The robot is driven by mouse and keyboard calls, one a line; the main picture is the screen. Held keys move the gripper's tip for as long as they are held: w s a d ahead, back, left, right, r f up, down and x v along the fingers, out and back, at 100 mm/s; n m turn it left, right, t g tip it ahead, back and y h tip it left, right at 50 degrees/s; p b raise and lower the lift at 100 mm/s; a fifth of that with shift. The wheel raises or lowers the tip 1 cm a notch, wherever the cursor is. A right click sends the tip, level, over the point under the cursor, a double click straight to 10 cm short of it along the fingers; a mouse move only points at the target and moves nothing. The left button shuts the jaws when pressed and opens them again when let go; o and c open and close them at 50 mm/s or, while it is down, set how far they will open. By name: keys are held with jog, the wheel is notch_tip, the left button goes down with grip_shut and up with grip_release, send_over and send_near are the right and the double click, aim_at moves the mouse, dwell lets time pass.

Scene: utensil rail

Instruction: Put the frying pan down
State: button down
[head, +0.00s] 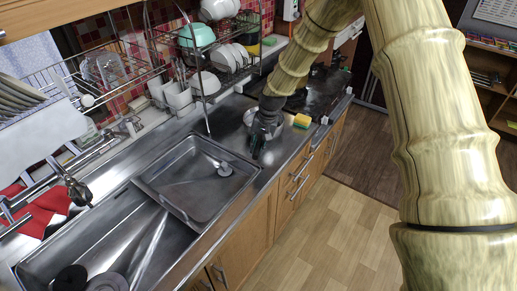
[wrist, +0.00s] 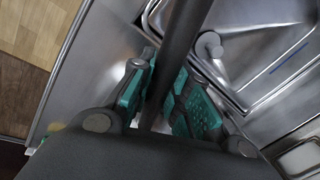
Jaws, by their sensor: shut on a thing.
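The pan's body is mostly hidden in the wrist view. I cannot tell whether the pan touches the counter.
The steel sink (head: 185,207) lies left of my gripper, with a grey knob-like piece (head: 224,169) in it. A yellow sponge (head: 302,121) lies on the counter to the right. A dark stovetop (head: 318,92) is beyond. A dish rack (head: 215,60) hangs behind.

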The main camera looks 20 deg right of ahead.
jog(key=shift+w, duration=0.2)
jog(key=shift+s+f+p, duration=0.1)
jog(key=shift+f+p, duration=0.4)
jog(key=shift+f, duration=0.05)
jog(key=shift+p+x, duration=0.45)
jog(key=shift+x, duration=0.65)
jog(key=shift+s+d+f, duration=0.1)
jog(key=shift+d+f, duration=0.05)
jog(key=shift+d, duration=0.1)
jog(key=c, duration=1.4)
grip_release()
jog(key=shift+o, duration=0.2)
jog(key=b+v, duration=0.4)
jog(key=v, duration=0.8)
